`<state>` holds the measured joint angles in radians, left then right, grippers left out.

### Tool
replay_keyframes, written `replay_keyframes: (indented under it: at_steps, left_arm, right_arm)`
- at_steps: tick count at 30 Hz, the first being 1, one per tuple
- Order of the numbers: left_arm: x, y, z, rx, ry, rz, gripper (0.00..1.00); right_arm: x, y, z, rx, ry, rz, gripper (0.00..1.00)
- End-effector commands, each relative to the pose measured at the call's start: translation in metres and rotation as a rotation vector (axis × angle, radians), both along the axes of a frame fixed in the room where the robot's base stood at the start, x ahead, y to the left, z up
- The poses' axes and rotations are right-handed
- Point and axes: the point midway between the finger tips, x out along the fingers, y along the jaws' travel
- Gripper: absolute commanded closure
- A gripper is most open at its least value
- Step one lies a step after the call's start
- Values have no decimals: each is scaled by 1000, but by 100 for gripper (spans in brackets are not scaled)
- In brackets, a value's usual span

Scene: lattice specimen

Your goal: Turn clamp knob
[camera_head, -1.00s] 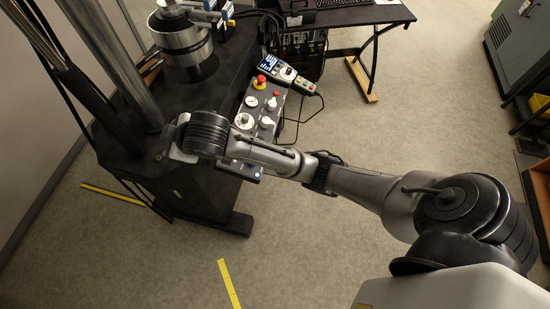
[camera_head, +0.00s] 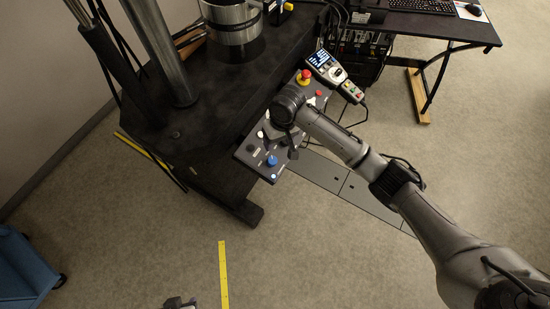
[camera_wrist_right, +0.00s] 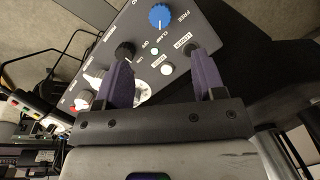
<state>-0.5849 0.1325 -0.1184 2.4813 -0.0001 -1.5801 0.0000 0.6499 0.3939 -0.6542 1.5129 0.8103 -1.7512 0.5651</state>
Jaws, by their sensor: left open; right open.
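The blue knob (camera_head: 272,160) sits at the near end of the dark control panel (camera_head: 252,151). In the right wrist view the blue knob (camera_wrist_right: 160,15) is at the top, with "CLAMP" and "FREE" lettered beside it. My right gripper (camera_wrist_right: 160,58) is open and empty, its two purple fingers apart over the panel. The blue knob lies beyond the fingertips, not between them. In the head view the right wrist hides part of the panel and its own fingers. A small part of my left gripper (camera_head: 180,302) shows at the bottom edge, open, away from the panel.
A red button (camera_head: 305,75) and a handheld pendant (camera_head: 333,70) are at the panel's far end. Black knobs (camera_wrist_right: 124,51) sit near the right fingers. A steel column (camera_head: 160,50) stands left of the panel. A desk (camera_head: 425,26) is at the back. Open floor lies in front.

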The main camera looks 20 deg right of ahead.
Motion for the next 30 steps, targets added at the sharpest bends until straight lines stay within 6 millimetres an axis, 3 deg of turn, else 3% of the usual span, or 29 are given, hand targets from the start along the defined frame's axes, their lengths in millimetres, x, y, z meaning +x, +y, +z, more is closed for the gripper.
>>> replay_keyframes:
  at_steps: [15, 21, 30]
  left_arm:
    - [2, -5, -20, -18, -2, 10, 57]
    - [2, -6, -24, -19, -3, 11, 57]
    - [2, -4, -26, -12, -3, 6, 57]
  right_arm:
    - [-1, 13, -92, -1, -1, 4, 37]
    - [-1, 16, -112, -2, -2, 3, 37]
    - [-1, 18, -121, -1, -3, 5, 37]
